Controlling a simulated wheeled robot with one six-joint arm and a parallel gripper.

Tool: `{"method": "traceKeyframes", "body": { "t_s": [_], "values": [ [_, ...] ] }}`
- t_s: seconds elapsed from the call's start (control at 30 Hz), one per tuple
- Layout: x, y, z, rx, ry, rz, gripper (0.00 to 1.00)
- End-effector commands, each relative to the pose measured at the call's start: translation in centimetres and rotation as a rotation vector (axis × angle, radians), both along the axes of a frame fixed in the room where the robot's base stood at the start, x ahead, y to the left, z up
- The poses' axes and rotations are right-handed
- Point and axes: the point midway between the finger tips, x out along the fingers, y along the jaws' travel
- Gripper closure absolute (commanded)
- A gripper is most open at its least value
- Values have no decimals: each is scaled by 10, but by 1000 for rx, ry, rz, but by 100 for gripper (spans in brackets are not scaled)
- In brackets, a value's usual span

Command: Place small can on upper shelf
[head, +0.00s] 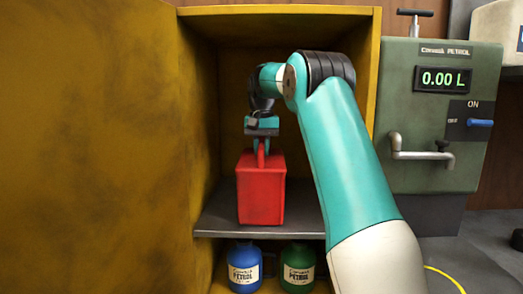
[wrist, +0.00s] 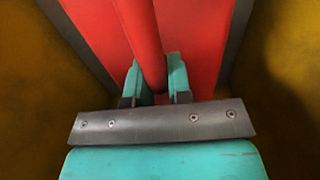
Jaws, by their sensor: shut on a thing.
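A red can (head: 261,190) with a handle on top is upright inside the yellow cabinet, at the upper shelf (head: 215,222). Its base appears at or just above the shelf surface; I cannot tell whether it touches. My gripper (head: 261,148) is above the can and shut on its handle. In the wrist view, the teal fingers (wrist: 157,82) close around the red handle (wrist: 144,40), with the red can body (wrist: 200,40) beneath. The arm hides part of the shelf's right side.
The yellow cabinet door (head: 95,150) stands open at left. A blue can (head: 244,265) and a green can (head: 297,266) stand below the shelf. A green petrol pump (head: 440,120) with a display reading 0.00 L stands right of the cabinet. Some shelf room shows beside the red can.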

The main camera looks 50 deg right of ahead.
Motion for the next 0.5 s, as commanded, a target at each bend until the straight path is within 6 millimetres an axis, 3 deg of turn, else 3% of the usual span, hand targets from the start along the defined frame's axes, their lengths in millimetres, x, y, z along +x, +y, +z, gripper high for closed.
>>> {"method": "traceKeyframes", "body": {
  "t_s": [0.37,0.4,0.5],
  "values": [
    [0,-1,1,-2,-3,0,100],
    [0,-1,-2,1,1,0,79],
    [0,-1,-2,0,0,-1,56]
  ]
}}
